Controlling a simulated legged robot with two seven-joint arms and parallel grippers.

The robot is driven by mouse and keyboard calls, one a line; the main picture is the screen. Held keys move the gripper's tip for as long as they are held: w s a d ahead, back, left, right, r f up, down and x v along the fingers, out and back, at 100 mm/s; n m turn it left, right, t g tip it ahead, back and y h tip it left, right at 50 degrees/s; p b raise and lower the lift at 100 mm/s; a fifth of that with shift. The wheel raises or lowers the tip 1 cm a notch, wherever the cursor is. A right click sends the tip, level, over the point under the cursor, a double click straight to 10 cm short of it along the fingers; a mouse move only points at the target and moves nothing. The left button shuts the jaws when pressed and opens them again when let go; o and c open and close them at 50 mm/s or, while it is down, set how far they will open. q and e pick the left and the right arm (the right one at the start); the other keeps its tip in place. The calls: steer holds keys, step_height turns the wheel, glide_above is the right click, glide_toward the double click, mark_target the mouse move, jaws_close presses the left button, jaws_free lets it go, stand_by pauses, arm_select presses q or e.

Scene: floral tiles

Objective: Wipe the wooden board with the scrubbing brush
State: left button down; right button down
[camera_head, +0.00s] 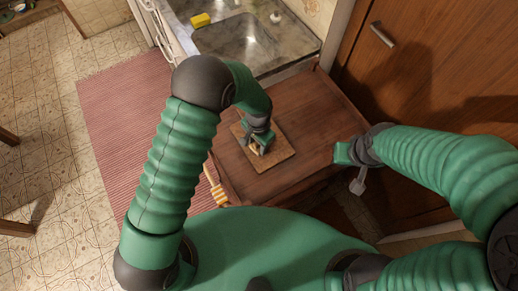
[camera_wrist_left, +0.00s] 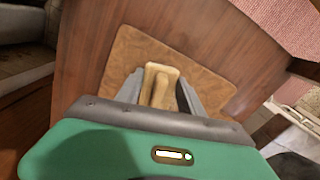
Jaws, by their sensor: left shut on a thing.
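The wooden board (camera_head: 282,157) lies flat on the brown wooden table. It also shows in the left wrist view (camera_wrist_left: 140,50), where my gripper covers its near part. My left gripper (camera_head: 258,146) is over the board, pointing down. In the left wrist view, my left gripper (camera_wrist_left: 160,92) is shut on the pale wooden scrubbing brush (camera_wrist_left: 158,72). The brush's underside is hidden, so I cannot tell whether it touches the board. My right gripper (camera_head: 346,154) is at the table's right edge, away from the board; its fingers are too small to read.
The table (camera_head: 300,105) has bare room around the board. A sink (camera_head: 232,38) with a yellow sponge (camera_head: 200,20) stands behind it. A wooden door (camera_head: 440,70) is at the right. A striped cloth (camera_head: 217,191) hangs by the table's left edge. A red rug (camera_head: 115,110) lies left.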

arm_select(q)
steer(key=shift+w+a, duration=0.65)
steer(key=shift+w, duration=0.25)
steer(key=shift+w+a, duration=0.6)
steer(key=shift+w, duration=0.25)
steer(key=shift+w+a+b, duration=0.35)
steer(key=shift+w+a, duration=0.5)
steer(key=shift+w, duration=0.3)
step_height(320, 180, up, 6)
steer(key=p, duration=0.4)
steer(key=shift+p, duration=0.35)
step_height(320, 180, up, 3)
steer(key=shift+p, duration=1.15)
